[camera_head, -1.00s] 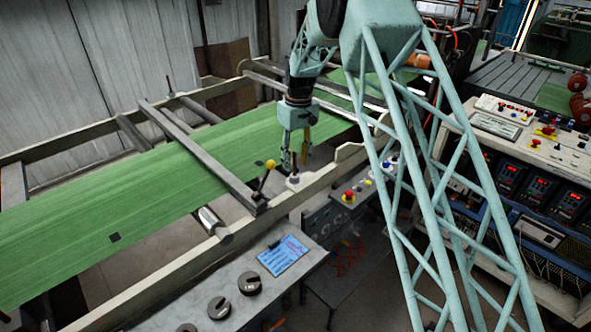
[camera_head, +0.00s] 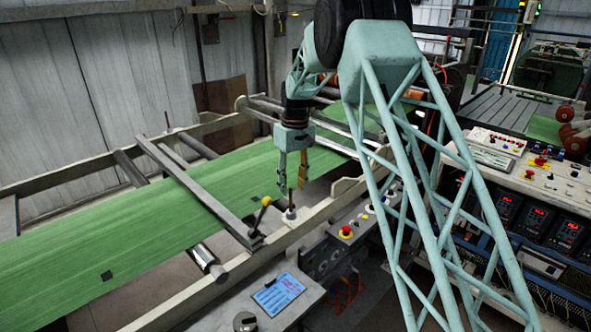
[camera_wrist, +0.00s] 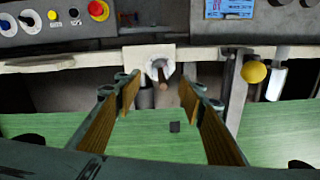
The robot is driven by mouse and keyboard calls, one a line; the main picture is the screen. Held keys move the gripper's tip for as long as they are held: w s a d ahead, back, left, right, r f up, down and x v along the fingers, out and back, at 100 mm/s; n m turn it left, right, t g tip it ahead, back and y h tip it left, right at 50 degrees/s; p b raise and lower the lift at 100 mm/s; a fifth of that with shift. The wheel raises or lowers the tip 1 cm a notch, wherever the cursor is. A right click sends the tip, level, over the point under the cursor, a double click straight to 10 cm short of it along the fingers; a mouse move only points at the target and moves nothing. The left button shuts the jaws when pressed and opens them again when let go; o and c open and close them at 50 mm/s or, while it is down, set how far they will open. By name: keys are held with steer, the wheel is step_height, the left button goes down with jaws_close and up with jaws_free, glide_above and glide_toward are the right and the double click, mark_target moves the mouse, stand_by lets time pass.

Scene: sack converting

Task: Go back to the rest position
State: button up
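My gripper (camera_head: 292,186) hangs pointing down from my arm, above the near rail of the machine frame. In the wrist view my gripper (camera_wrist: 158,108) has its two wood-coloured finger pads wide apart with nothing between them. Beyond the fingertips a dark upright lever (camera_wrist: 162,76) stands on a pale round base on the rail. The same lever (camera_head: 290,203) shows just below the fingers in the head view; the fingers look apart from it.
A green woven web (camera_head: 130,238) runs across the frame. A yellow-knobbed lever (camera_head: 266,201) stands left of my gripper. A control panel with a red button (camera_head: 346,231) is nearer, and a clipboard (camera_head: 278,293) lies on the grey table. Electrical cabinets (camera_head: 530,205) stand at right.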

steer(key=s+d+r+m, duration=0.1)
steer(key=s+d+r, duration=0.2)
steer(key=r, duration=0.2)
steer(key=s+d+r+b, duration=0.1)
steer(key=s+d+r, duration=0.1)
steer(key=s+r, duration=0.3)
steer(key=s+d+r+m, duration=0.1)
steer(key=s+d+r, duration=0.15)
steer(key=r, duration=0.35)
steer(key=s+d+r+m+t+b, duration=0.1)
steer(key=s+d+r, duration=0.45)
steer(key=s, duration=0.35)
steer(key=s+d+r+m+t+b, duration=0.1)
steer(key=s+d+r, duration=0.3)
steer(key=s+r, duration=0.3)
steer(key=s+d+r+m+t, duration=0.1)
steer(key=s+d, duration=0.2)
steer(key=s, duration=0.6)
steer(key=s+d+r, duration=0.1)
steer(key=s+d, duration=0.1)
steer(key=s, duration=0.8)
steer(key=s+d+f+m+b, duration=0.1)
steer(key=s+d+f, duration=0.1)
steer(key=s, duration=0.7)
steer(key=s+d+f+m+t+b, duration=0.1)
steer(key=s+f, duration=0.3)
steer(key=s, duration=0.6)
steer(key=shift+s+d, duration=0.3)
steer(key=shift+d, duration=0.1)
steer(key=shift+d+r, duration=0.1)
